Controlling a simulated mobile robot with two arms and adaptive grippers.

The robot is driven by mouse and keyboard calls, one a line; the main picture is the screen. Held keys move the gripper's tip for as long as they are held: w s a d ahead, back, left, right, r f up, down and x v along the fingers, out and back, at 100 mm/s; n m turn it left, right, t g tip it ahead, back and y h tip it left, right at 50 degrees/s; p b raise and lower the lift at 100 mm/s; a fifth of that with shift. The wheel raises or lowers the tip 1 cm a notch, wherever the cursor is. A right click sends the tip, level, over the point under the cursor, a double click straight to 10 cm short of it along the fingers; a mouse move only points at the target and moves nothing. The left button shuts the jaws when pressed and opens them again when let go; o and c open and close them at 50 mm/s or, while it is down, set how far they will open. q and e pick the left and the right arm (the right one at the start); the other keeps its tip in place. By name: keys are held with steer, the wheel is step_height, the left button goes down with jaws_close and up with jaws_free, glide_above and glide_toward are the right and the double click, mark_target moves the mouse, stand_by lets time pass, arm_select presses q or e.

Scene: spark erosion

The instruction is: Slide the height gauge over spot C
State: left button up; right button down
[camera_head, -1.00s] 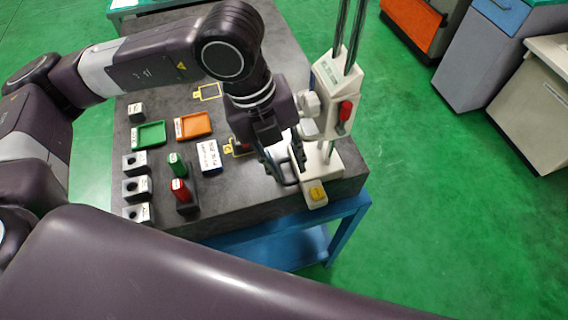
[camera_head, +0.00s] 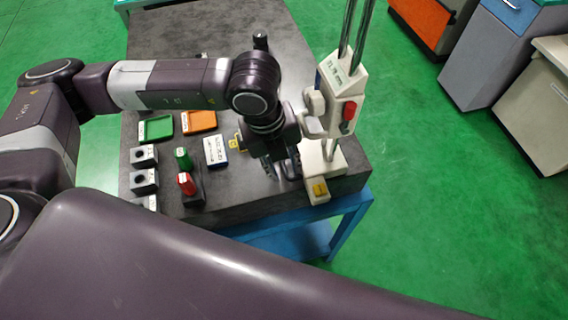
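The height gauge (camera_head: 341,91) stands upright at the right edge of the dark stone table. It has a pale body, two steel columns, a red knob and a pale base with a yellow part (camera_head: 320,188). My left gripper (camera_head: 281,168) points down just left of the gauge's column and base; its fingers look spread. I cannot tell whether a finger touches the gauge. A yellow outlined mark (camera_head: 235,143) shows partly beside the gripper; its letter is unreadable and the gripper covers the area to its right. My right gripper is not in view.
On the stone table (camera_head: 262,208) are a green tray (camera_head: 156,129), an orange tray (camera_head: 199,122), a white-topped block (camera_head: 216,151), green (camera_head: 183,158) and red (camera_head: 187,184) pieces, and several grey holed blocks (camera_head: 143,156).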

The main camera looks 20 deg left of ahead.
arm_select(q)
steer(key=shift+c, duration=0.3)
jaws_close()
